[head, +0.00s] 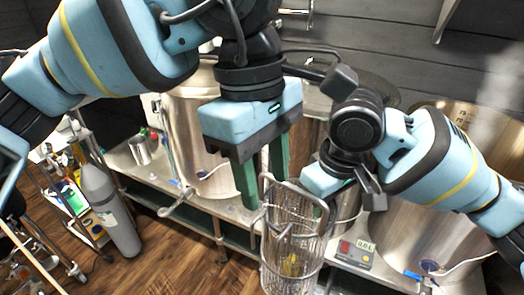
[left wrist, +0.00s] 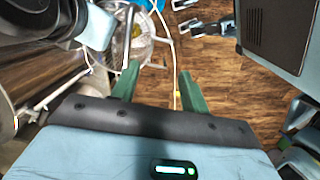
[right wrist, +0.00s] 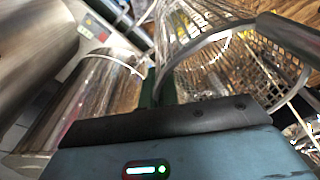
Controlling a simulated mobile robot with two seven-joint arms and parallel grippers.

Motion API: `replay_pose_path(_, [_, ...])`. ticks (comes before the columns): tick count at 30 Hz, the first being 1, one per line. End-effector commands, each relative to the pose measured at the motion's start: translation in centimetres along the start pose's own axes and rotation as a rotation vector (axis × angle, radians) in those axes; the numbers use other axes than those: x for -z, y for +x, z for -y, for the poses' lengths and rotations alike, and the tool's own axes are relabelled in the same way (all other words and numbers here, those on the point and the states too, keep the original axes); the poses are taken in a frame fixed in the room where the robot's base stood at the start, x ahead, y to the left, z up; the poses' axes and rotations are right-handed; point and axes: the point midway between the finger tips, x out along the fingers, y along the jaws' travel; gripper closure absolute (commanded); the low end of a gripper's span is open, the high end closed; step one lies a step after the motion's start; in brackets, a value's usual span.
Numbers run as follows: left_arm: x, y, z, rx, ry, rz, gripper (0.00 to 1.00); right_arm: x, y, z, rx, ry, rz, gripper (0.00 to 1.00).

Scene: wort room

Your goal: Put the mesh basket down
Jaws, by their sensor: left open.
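The mesh basket (head: 292,240), a tall wire cylinder with a handle frame at its top, hangs upright in front of the bench's edge. Something yellow shows low inside it. My right gripper (head: 322,190) is at its upper right rim; in the right wrist view its fingers (right wrist: 157,92) are close together at the rim of the basket (right wrist: 215,60), shut on it. My left gripper (head: 264,190) is open, its green fingers pointing down at the basket's upper left. In the left wrist view the basket (left wrist: 142,45) lies beyond the left finger, and nothing is between the fingers.
Large steel kettles (head: 200,135) stand on the bench (head: 150,185). A controller with a display (head: 355,253) is on the bench right of the basket. A grey gas cylinder (head: 108,205) stands on the wooden floor at left. The floor (head: 180,262) in front is clear.

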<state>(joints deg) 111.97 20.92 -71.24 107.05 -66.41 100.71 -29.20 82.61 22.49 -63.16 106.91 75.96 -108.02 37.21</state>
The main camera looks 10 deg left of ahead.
Motion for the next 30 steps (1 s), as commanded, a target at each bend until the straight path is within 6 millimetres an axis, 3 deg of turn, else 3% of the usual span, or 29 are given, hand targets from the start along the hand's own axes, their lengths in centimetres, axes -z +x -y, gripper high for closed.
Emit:
replay_pose_path(9, [0.0,5.4,0.1,0.003,-0.001,0.001,0.55,0.0,-0.1,0.0,0.0,0.0,-0.002,1.0])
replay_pose_path(15, [0.0,7.8,0.1,0.001,-0.001,0.001,0.55,0.0,-0.1,0.0,0.0,0.0,-0.003,1.0])
replay_pose_path(29, [0.0,8.8,0.0,0.0,-0.001,0.001,0.55,0.0,-0.1,0.0,0.0,0.0,-0.003,1.0])
replay_pose_path(30, [0.0,8.8,0.0,0.0,-0.001,0.001,0.59,0.0,-0.1,0.0,0.0,0.0,-0.003,1.0])
